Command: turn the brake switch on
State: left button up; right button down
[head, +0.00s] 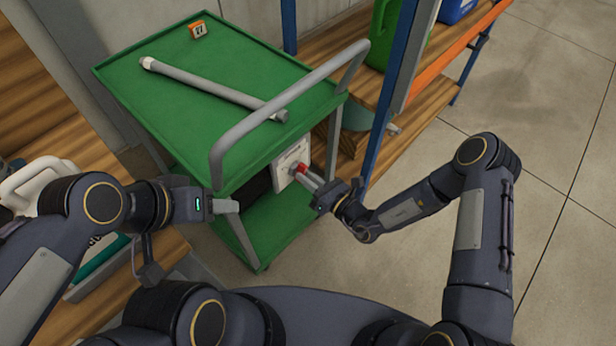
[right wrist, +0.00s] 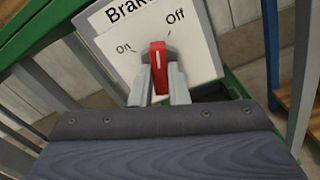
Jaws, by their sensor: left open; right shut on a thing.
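The brake switch is a red knob (right wrist: 158,70) on a white panel (right wrist: 200,50) marked "Brake", with "On" at the left and "Off" at the upper right. A pale line on the knob points up the picture, between the two words. In the head view the panel (head: 290,158) hangs at the green cart's near end, and the red knob (head: 301,169) shows small. My right gripper (head: 308,178) is shut on the knob, with a finger on each side in the right wrist view (right wrist: 158,88). My left gripper (head: 232,206) is open and empty by the cart's left side.
The green cart (head: 180,85) has a grey push handle (head: 240,130) above the panel. A grey pipe (head: 210,88) and an orange number block (head: 197,30) lie on its top. A shelf with a blue post (head: 385,100) stands right of it. Floor is clear at the far right.

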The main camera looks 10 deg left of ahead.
jog(key=n+p, duration=0.2)
jog(key=n, duration=1.1)
jog(key=shift+n, duration=0.3)
dwell(0.4)
jog(key=c, duration=1.4)
grip_release()
jog(key=shift+d, duration=0.15)
jog(key=v, duration=0.7)
jog(key=shift+s+d, duration=0.2)
jog(key=shift+s, duration=0.05)
